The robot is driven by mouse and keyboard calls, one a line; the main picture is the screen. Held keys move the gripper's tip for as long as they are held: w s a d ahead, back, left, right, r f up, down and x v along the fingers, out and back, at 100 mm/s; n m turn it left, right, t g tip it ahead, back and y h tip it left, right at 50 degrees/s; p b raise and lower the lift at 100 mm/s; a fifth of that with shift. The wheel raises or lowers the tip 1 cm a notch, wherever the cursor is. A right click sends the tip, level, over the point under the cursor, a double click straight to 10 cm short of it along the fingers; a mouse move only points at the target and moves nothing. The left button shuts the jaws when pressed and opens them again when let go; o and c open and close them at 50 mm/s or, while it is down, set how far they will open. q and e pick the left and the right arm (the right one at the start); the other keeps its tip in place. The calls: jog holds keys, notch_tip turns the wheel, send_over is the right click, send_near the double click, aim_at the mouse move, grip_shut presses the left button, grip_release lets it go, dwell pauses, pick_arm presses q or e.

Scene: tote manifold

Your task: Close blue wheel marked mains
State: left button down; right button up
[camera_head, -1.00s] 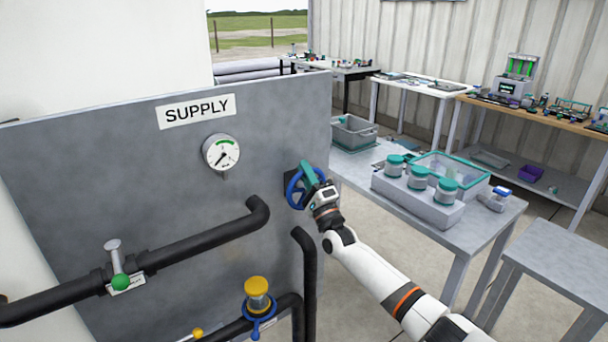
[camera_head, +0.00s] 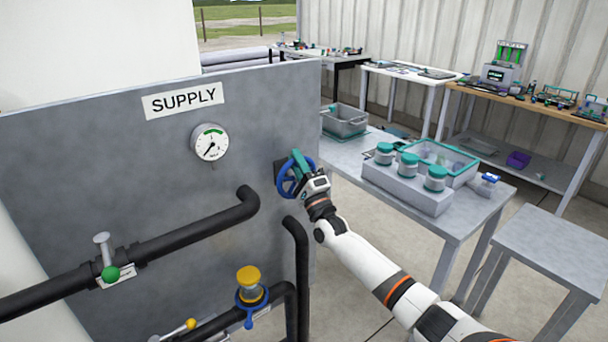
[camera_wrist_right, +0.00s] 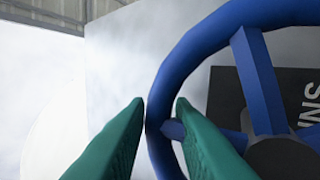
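The blue wheel (camera_head: 291,179) is mounted near the right end of the grey panel. It has a round rim, spokes and a dark hub. In the right wrist view its rim (camera_wrist_right: 190,58) is large, and a dark plate (camera_wrist_right: 226,92) behind it shows part of some lettering, "NS". My right gripper (camera_head: 299,164) is at the wheel. In the right wrist view its two green fingers (camera_wrist_right: 160,108) straddle the rim, one outside and one inside, with the rim filling the gap. My left gripper is not in view.
The grey panel (camera_head: 80,160) carries a SUPPLY sign (camera_head: 183,100), a gauge (camera_head: 210,143), black pipes (camera_head: 190,232), a green-tipped lever (camera_head: 109,272) and a yellow-topped fitting (camera_head: 249,277). A table (camera_head: 465,208) with teal-lidded jars (camera_head: 408,164) stands to the right of the wheel.

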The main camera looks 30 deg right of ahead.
jog(key=b+v, duration=0.1)
jog(key=v, duration=1)
jog(key=shift+s+b, duration=0.25)
jog(key=shift+b, duration=0.05)
jog(key=shift+f, duration=0.15)
jog(key=s+a+f+n+g, duration=0.2)
jog(key=s+f+n+g, duration=0.25)
jog(key=f, duration=1.05)
jog(key=s+a+f+n+g+y, duration=0.1)
jog(key=s+a+f+n+g, duration=0.25)
jog(key=f, duration=1.05)
jog(key=s+f+n+g, duration=0.3)
jog(key=s+f+g, duration=0.25)
jog(key=f, duration=0.95)
jog(key=s+a+f+n+g, duration=0.3)
jog(key=s+f, duration=0.3)
jog(key=s, duration=0.6)
jog(key=s+a+f+n+g, duration=0.3)
jog(key=s+f, duration=0.4)
jog(key=s, duration=0.6)
jog(key=s+a+f+n+g, duration=0.3)
jog(key=s+f, duration=0.3)
jog(key=s, duration=0.6)
jog(key=shift+s+a+f+n+g, duration=0.3)
jog(key=shift+n+g, duration=0.3)
jog(key=shift+g, duration=0.05)
